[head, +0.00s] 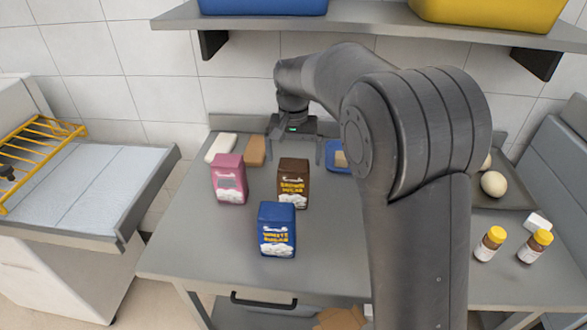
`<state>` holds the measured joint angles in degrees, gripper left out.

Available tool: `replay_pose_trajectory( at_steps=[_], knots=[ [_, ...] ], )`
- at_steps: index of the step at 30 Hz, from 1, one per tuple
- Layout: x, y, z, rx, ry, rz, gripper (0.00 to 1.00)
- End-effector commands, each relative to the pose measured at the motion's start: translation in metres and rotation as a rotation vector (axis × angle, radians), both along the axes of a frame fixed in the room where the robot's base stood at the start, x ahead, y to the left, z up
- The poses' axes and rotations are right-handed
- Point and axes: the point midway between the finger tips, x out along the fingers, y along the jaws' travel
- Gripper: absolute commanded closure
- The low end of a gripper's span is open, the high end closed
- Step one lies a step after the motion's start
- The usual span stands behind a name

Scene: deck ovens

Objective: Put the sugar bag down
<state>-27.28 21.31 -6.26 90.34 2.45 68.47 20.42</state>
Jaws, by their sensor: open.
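Three sugar bags stand upright on the grey table (190,248). The pink bag (229,180) is at the left, the brown sugar bag (293,184) is behind and to the right, and the blue white-sugar bag (277,230) is nearest to me. My gripper (295,158) points down at the back of the table, above and around the top of the brown bag in the picture. Its jaws are open and it holds nothing. I cannot tell from this one view whether the fingers touch the brown bag or are apart from it.
A white block (220,147) and a tan block (255,151) lie at the back left. A blue container (338,157) is partly behind my arm. Two yellow-capped jars (490,243) (535,244) stand at the right. A shelf (370,14) hangs overhead. The table's front left is clear.

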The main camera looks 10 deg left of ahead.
Motion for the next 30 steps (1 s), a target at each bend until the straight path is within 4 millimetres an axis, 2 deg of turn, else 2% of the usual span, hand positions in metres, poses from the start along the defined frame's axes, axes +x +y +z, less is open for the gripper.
replay_pose_trajectory(
  at_steps=[3, 7, 16, 19, 23, 30],
  knots=[
    [0.000, 0.000, 0.025, 0.001, -0.003, 0.000, 0.00],
    [0.001, 0.000, 0.042, 0.000, -0.002, 0.000, 0.00],
    [0.000, -0.001, 0.053, 0.000, -0.001, 0.000, 0.00],
    [-0.004, -0.008, 0.058, 0.005, -0.010, -0.002, 0.00],
    [-0.021, -0.034, 0.074, 0.024, -0.043, -0.007, 0.00],
    [-0.079, -0.099, 0.104, 0.060, -0.143, -0.011, 0.00]
  ],
)
